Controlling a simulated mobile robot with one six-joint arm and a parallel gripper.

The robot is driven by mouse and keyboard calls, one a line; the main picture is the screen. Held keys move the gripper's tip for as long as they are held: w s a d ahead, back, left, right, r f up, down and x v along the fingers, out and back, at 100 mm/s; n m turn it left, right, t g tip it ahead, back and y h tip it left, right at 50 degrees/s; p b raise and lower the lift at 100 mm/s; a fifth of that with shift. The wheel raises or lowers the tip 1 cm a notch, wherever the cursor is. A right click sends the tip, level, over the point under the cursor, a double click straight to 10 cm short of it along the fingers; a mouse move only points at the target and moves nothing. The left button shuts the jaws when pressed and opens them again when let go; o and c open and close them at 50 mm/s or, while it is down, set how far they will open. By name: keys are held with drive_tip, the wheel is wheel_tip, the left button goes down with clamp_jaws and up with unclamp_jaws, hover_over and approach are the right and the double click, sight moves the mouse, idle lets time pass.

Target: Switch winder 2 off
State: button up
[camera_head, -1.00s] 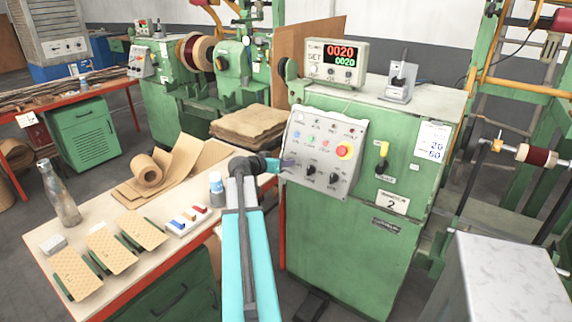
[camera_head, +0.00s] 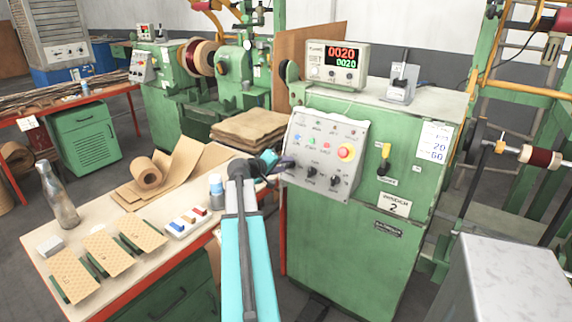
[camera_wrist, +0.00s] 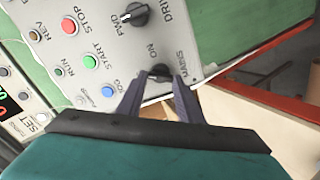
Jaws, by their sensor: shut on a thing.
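Winder 2 is the green machine (camera_head: 345,235) with a "2" label, and its sloping grey control panel (camera_head: 325,150) faces me. In the wrist view the black MAINS knob (camera_wrist: 159,70) sits between my fingertips, with "ON" printed beside it. My gripper (camera_wrist: 160,82) is shut on this knob. In the head view my gripper (camera_head: 287,162) is at the panel's left edge and hides the MAINS knob. The knob's exact pointing is too small to tell. The winder's counter (camera_head: 336,64) is lit and reads 0020 twice.
The DRIVE knob (camera_wrist: 135,14) and the blue JOG (camera_wrist: 107,91), green START (camera_wrist: 90,61) and red STOP (camera_wrist: 69,26) buttons are close by. A red emergency button (camera_head: 345,152) is on the panel's right. A workbench (camera_head: 95,205) with a bottle and cards stands left.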

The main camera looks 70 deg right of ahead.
drive_tip(key=n, duration=0.3)
drive_tip(key=n+p, duration=0.1)
drive_tip(key=n, duration=0.1)
drive_tip(key=shift+s+a+f+n+p, duration=0.2)
drive_tip(key=shift+n+p, duration=0.1)
drive_tip(key=shift+n, duration=0.1)
drive_tip(key=o, duration=1.1)
drive_tip(key=shift+r, duration=0.1)
drive_tip(key=shift+w, duration=0.1)
